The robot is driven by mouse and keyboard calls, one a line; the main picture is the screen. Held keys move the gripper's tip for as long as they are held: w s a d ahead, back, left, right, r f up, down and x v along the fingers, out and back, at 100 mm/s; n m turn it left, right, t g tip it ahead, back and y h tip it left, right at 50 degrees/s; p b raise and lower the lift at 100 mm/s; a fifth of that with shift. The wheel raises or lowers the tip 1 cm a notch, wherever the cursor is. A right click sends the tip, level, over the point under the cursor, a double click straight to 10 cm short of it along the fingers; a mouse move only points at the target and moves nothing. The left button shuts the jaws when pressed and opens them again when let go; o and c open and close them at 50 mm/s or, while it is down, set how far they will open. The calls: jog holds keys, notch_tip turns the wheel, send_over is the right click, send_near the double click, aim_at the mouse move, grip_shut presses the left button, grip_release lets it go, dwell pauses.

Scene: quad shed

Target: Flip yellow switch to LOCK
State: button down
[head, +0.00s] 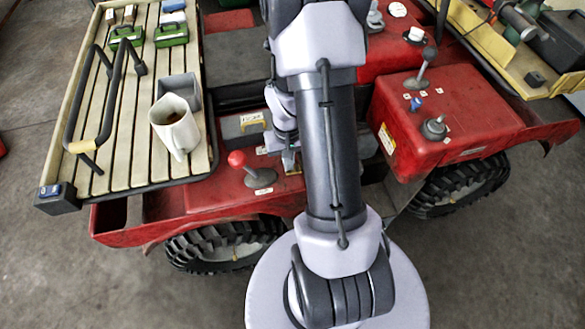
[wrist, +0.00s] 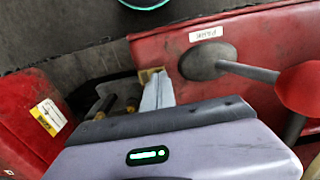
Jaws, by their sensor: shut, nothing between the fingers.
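My gripper (head: 289,161) is low beside the red vehicle body, partly behind my arm in the head view. In the wrist view its pale fingers (wrist: 157,93) are together with nothing between them. A small yellow piece (wrist: 150,74) shows right at the fingertips, against the red body edge; it may be the yellow switch, but the fingers cover most of it. In the head view a bit of yellow (head: 294,170) shows just below the gripper. I cannot read a LOCK mark or tell the switch's position.
A red-knobbed lever (head: 238,160) stands left of the gripper, beside a PARK label (wrist: 206,34). A red box (head: 455,115) with levers stands right of my arm.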

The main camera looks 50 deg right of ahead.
jog(key=shift+f+b, duration=0.45)
jog(key=shift+f, duration=0.1)
jog(key=shift+r, duration=0.15)
notch_tip(320, 180, up, 7)
jog(key=p, duration=0.5)
dwell(0.3)
